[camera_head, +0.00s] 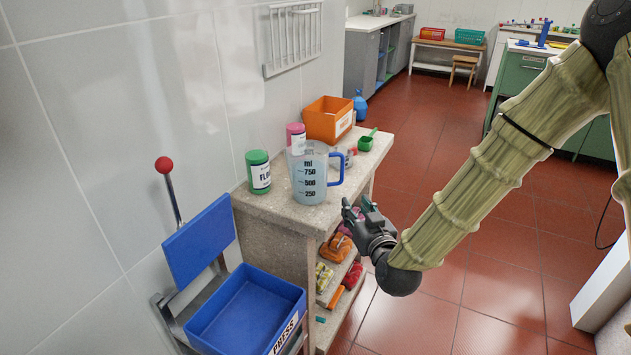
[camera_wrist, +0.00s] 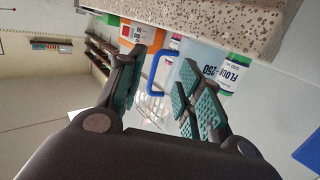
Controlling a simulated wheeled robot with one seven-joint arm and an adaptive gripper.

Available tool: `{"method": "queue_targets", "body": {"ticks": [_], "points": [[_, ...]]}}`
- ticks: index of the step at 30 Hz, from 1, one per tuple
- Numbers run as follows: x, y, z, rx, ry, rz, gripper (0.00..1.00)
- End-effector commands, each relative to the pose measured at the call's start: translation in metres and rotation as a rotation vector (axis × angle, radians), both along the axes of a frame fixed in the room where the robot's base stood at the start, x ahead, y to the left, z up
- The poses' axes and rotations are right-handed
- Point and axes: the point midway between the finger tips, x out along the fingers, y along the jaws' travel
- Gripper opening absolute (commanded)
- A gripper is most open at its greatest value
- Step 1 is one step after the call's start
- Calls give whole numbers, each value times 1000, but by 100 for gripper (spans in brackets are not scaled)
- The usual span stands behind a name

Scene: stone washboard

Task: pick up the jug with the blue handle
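The jug (camera_head: 308,184) is a clear measuring jug with black volume marks. It stands upright on the stone-topped stand (camera_head: 272,207). Its blue handle (camera_head: 336,168) faces right, towards my arm. My gripper (camera_head: 356,209) is in front and to the right of the jug, just off the stand's edge, apart from the handle. In the wrist view, my gripper (camera_wrist: 158,92) is open and empty, with the blue handle (camera_wrist: 153,82) seen beyond and between its fingers. The jug's body (camera_wrist: 204,56) is partly hidden there by one finger.
A green-lidded flour tub (camera_head: 258,173) stands left of the jug. Behind are a pink-lidded tub (camera_head: 295,134) and orange box (camera_head: 328,120). A green scoop (camera_head: 366,143) lies to the right. A blue press tray (camera_head: 246,307) is at front left. Open floor lies right.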

Motion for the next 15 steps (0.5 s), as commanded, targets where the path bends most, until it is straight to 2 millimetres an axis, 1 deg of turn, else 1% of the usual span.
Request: {"method": "queue_targets", "body": {"ticks": [1,3,6,8,15], "points": [[5,2,12,6,-42,-1,36],[9,5,26,11,-81,-2,36],[15,7,37,15,-107,-4,36],[22,9,39,15,-112,-5,36],[53,19,39,15,-111,-6,36]]}}
